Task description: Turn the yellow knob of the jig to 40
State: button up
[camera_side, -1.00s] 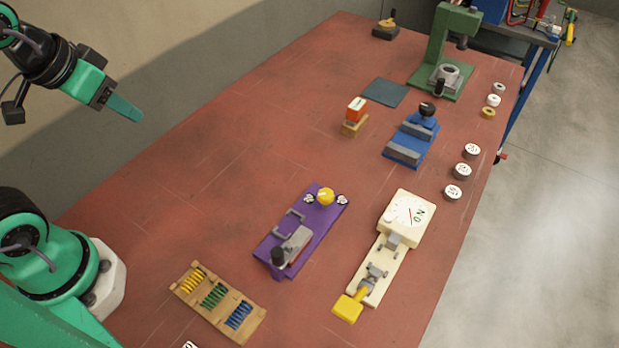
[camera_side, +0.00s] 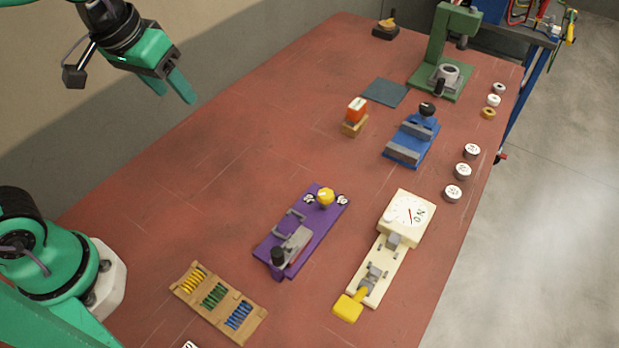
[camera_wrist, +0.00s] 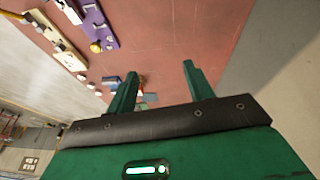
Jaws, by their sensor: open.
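The yellow knob (camera_side: 326,197) sits at the far end of the purple jig (camera_side: 323,229), between two small white dials marked with dark figures, too small to read. The jig also carries a grey clamp with a dark handle (camera_side: 278,256). In the wrist view the purple jig (camera_wrist: 92,18) and the yellow knob (camera_wrist: 95,47) show at the upper left. My gripper (camera_side: 188,97) is open and empty, high over the left side of the table and well apart from the jig. Its two fingers (camera_wrist: 158,80) stand apart in the wrist view.
A cream gauge fixture (camera_side: 408,218) with a yellow handle stands right of the jig. A wooden spring rack (camera_side: 218,302) lies in front. A blue vise (camera_side: 410,140), an orange-topped block (camera_side: 355,117) and a green press (camera_side: 440,55) stand farther back. The left middle is clear.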

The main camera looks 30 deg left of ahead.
jog(key=w+d+f+n+g, duration=0.15)
jog(key=w+d+f, duration=0.25)
jog(key=w+d, duration=0.5)
jog(key=n+g, duration=0.1)
jog(key=g, duration=0.2)
send_near(326, 193)
jog(key=shift+s+t+y, duration=0.25)
jog(key=shift+y, duration=0.05)
jog(key=shift+d+f, duration=0.35)
jog(key=shift+f, duration=0.15)
jog(key=shift+f, duration=3.75)
jog(key=c, duration=1)
